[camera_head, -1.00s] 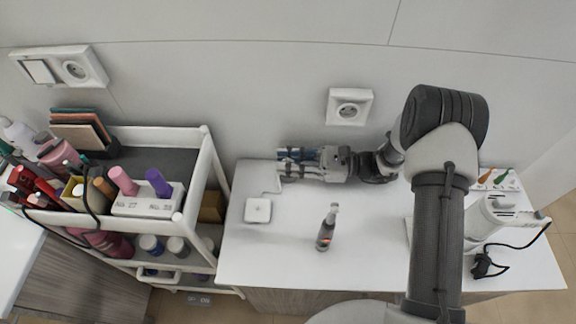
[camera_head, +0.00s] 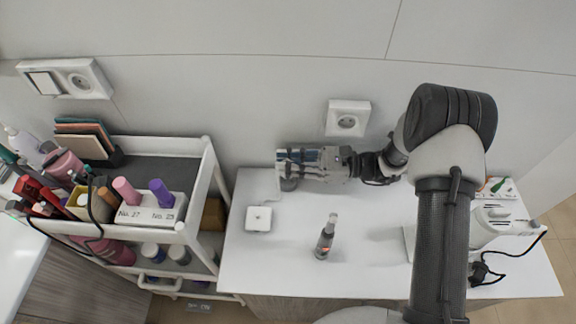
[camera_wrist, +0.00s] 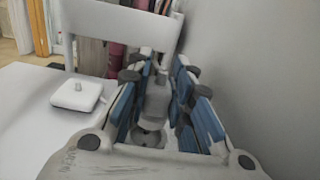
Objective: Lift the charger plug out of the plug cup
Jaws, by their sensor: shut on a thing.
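My gripper (camera_head: 283,160) lies level above the back of the white table and points left, with blue-padded fingers. It also shows in the wrist view (camera_wrist: 158,80), shut on a pale grey charger plug (camera_wrist: 157,100) held between the pads. The fingers hide the plug in the head view.
A white square pad (camera_head: 257,218) lies left of the gripper. A small bottle (camera_head: 325,238) stands at the table's middle. A white device (camera_head: 490,228) with a black cable is at right. A loaded cart (camera_head: 160,235) stands left; the wall with a socket (camera_head: 347,118) is close behind.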

